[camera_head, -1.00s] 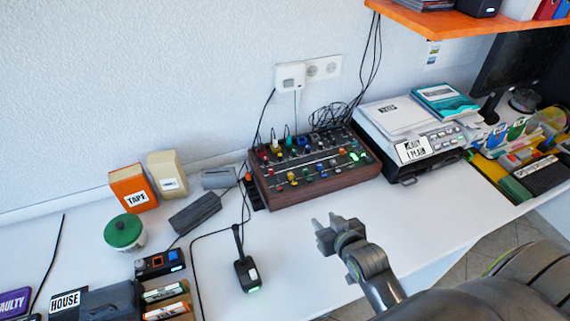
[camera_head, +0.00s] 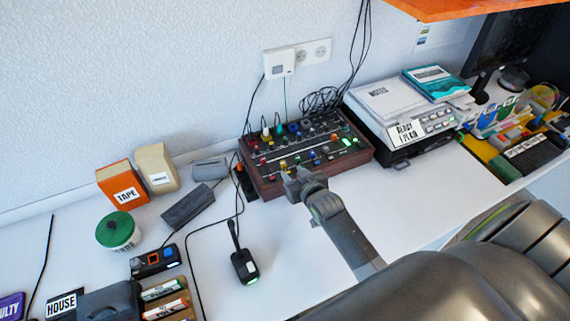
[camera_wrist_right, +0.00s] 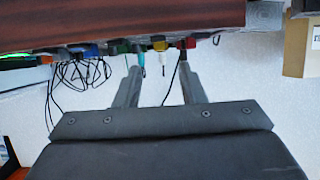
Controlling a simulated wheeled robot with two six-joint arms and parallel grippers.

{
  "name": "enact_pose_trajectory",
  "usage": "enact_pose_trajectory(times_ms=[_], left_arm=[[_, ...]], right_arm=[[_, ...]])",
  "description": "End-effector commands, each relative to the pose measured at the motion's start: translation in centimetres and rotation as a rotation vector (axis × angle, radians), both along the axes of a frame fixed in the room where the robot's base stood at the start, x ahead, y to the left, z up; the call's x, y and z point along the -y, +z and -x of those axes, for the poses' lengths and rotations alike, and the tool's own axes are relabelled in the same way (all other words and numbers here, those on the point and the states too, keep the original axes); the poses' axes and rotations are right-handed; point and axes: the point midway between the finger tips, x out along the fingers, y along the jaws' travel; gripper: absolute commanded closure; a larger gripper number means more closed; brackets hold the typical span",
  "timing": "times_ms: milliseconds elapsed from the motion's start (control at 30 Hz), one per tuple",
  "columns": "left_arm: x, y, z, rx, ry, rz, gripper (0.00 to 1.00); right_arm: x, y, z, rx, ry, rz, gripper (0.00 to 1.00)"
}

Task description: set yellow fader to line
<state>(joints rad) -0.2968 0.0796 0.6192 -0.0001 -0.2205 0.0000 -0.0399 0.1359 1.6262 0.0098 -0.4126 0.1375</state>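The mixer (camera_head: 310,172) is a wood-sided console with coloured knobs and fader caps. A yellow cap (camera_head: 283,164) sits near its front edge, just beyond my right gripper (camera_head: 289,177). A pale line (camera_head: 318,143) runs across the panel. My right gripper is at the mixer's front side. In the right wrist view, its two fingers (camera_wrist_right: 159,68) stand apart with nothing held. The yellow cap (camera_wrist_right: 159,45) shows between and beyond the fingertips, with a red cap (camera_wrist_right: 187,43) to its right. The wrist view shows the scene upside down. My left gripper is out of view.
A black handheld device (camera_head: 244,265) with an antenna stands on the desk to the left. A printer-like machine (camera_head: 386,105) is close to the mixer's right. Cables lie left of and behind the mixer. An orange shelf (camera_head: 470,8) overhangs top right.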

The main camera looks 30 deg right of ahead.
Motion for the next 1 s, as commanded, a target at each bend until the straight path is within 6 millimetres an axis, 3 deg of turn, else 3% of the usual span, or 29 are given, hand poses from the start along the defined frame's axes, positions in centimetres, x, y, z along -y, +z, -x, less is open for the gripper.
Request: enact_pose_trajectory(times_ms=[200,500,967,1000], left_arm=[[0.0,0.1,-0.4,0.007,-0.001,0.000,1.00],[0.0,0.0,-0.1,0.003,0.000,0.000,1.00],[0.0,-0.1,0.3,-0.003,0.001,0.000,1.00],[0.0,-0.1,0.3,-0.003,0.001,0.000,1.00]], right_arm=[[0.2,-1.2,-3.1,0.001,0.000,0.001,0.64],[0.4,-2.4,-5.9,0.000,0.000,0.001,0.64],[0.4,-2.7,-6.5,0.000,0.000,0.001,0.64],[0.4,-2.7,-6.5,0.000,0.000,0.001,0.69]])
